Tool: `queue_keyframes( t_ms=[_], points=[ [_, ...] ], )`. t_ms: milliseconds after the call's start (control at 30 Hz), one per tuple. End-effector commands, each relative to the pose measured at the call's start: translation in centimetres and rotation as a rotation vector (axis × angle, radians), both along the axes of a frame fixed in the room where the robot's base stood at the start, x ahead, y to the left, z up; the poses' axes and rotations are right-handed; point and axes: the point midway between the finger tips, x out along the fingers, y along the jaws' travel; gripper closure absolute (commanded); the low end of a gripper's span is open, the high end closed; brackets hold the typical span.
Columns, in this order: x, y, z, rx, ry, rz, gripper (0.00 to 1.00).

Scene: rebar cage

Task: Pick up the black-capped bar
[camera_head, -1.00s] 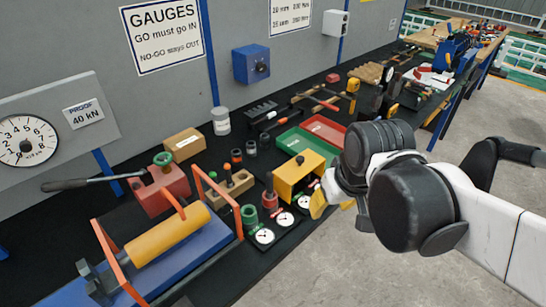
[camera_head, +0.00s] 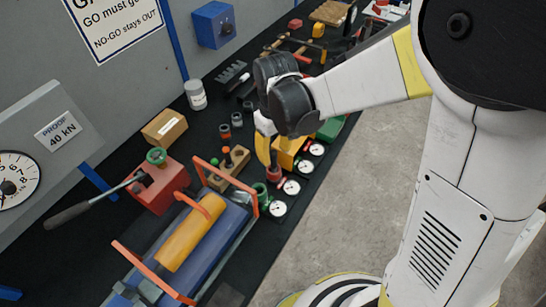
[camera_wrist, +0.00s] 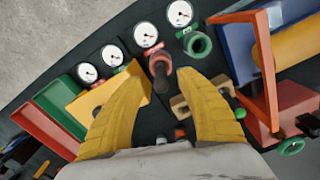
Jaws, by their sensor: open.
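My gripper (camera_head: 268,158) is open, its yellow fingers pointing down over the bench. In the wrist view its two fingers (camera_wrist: 163,98) are spread wide with nothing held between them. A dark-topped upright bar (camera_wrist: 160,74) stands at a red ring (camera_wrist: 163,58), just beyond the gap between the fingertips. It may be the black-capped bar, but I cannot be sure of its cap colour. The red ring also shows under my gripper in the head view (camera_head: 273,173). A wooden block (camera_head: 231,169) with orange- and green-capped pieces is just left of the gripper; a finger partly hides it in the wrist view.
A yellow box (camera_head: 287,155) is close on the right of my gripper. Several white dials (camera_head: 291,187) line the bench's front edge, beside a green ring (camera_head: 260,194). An orange-framed blue rig (camera_head: 200,240) and red vise-like block (camera_head: 160,187) stand at left.

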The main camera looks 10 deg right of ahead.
Motion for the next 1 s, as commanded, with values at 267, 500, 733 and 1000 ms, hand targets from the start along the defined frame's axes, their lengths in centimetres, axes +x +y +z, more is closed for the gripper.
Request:
queue_keyframes(
  t_ms=[267, 500, 733, 1000],
  points=[
    [0.2, 0.2, -3.6, 0.000, 0.000, -0.001, 0.57],
    [0.1, 0.2, -5.1, 0.000, 0.000, -0.001, 0.57],
    [0.1, 0.1, -5.1, 0.000, 0.000, -0.001, 0.95],
    [0.1, 0.1, -5.0, 0.000, 0.000, -0.001, 1.00]
  ],
)
